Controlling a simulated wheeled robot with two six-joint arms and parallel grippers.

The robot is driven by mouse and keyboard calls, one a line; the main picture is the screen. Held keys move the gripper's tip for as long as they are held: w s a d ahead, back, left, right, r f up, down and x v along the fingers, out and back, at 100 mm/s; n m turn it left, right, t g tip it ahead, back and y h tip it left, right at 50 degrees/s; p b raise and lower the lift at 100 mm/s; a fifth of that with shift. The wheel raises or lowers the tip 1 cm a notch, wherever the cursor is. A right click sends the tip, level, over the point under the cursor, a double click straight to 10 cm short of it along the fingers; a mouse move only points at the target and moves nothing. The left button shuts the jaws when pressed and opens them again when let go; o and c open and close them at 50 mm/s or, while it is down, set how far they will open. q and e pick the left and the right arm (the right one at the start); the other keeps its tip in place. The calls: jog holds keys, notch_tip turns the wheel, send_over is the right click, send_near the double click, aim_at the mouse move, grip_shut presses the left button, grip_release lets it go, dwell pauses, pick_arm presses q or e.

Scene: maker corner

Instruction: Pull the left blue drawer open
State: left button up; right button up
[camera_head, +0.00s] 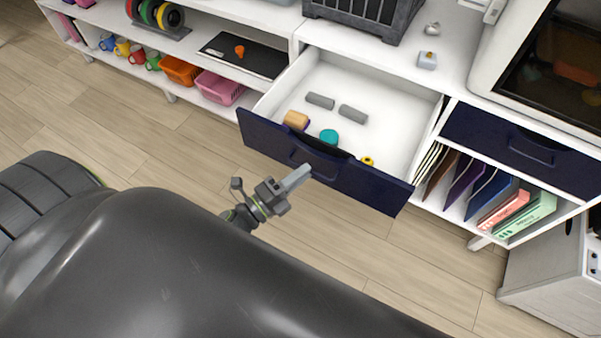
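The left blue drawer (270,143) is pulled well out of the white cabinet, and its white inside shows. Its dark blue front has a handle (318,166) in the middle. My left gripper (304,172) has its pale fingertips at this handle, seeming to touch it. The fingers overlap in this view, so I cannot tell whether they are closed on the handle. My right gripper is not in view.
The drawer holds two grey blocks (352,114), a tan piece (296,120), a teal piece (329,136) and a yellow piece (367,161). A closed blue drawer (520,145) is to the right, above upright folders (487,190). The wooden floor before the cabinet is clear.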

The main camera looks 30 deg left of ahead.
pick_arm(q)
jog(key=shift+o, duration=0.8)
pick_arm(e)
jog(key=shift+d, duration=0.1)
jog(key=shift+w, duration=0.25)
pick_arm(q)
jog(key=b+v, duration=0.3)
jog(key=v, duration=1.4)
jog(key=shift+s+b, duration=0.2)
jog(key=shift+b, duration=0.15)
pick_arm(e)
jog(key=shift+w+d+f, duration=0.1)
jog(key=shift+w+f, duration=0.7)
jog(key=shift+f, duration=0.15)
pick_arm(q)
jog(key=shift+a, duration=0.1)
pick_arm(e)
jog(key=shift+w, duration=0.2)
